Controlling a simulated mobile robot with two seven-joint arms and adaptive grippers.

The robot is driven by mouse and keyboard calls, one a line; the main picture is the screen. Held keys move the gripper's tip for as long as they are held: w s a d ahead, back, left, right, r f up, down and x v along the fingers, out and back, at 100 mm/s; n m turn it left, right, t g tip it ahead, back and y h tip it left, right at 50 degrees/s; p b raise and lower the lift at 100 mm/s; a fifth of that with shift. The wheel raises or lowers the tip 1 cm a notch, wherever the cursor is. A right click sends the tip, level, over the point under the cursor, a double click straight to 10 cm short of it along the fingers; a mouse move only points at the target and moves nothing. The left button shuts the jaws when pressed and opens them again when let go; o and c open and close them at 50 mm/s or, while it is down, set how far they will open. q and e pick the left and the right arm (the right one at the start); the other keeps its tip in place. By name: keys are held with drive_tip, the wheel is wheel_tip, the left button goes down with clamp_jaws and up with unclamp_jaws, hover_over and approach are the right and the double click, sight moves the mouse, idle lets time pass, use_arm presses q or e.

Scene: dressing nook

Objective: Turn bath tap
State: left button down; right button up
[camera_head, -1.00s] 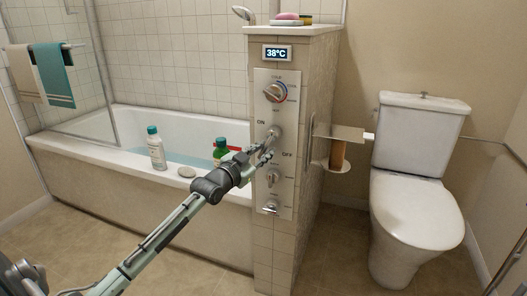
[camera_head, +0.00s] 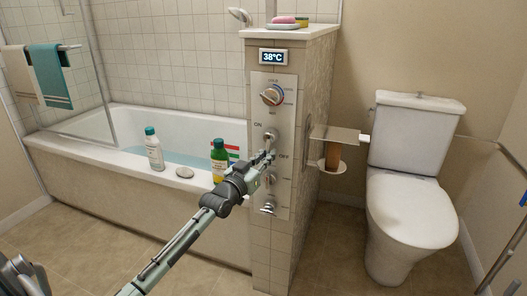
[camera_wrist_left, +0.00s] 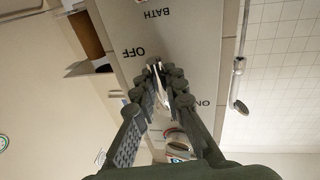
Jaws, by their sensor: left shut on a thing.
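The white control panel (camera_head: 286,118) is on the end of the tiled half wall. The tap lever's round metal base (camera_head: 271,135) sits below the temperature dial (camera_head: 272,95), between ON and OFF. My left gripper (camera_head: 266,156) is in front of the panel, just below that base, by the OFF label. In the left wrist view, its fingers (camera_wrist_left: 160,85) are shut on the pale lever (camera_wrist_left: 161,98) and hide most of it. OFF and BATH lettering are on the panel there, upside down. My right gripper is not in view.
Two smaller metal handles sit low on the panel, the lowest (camera_head: 268,208) clear of my gripper. A green bottle (camera_head: 219,160) and a white bottle (camera_head: 154,149) stand on the bathtub rim (camera_head: 120,160). A paper holder (camera_head: 333,134) and toilet (camera_head: 410,215) are right of the wall.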

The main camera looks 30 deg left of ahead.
use_arm(q)
drive_tip(key=c, duration=1.6)
unclamp_jaws()
drive_tip(key=shift+o, duration=0.2)
drive_tip(key=s+f, duration=0.1)
drive_tip(key=s, duration=1.1)
drive_tip(key=shift+d, duration=0.3)
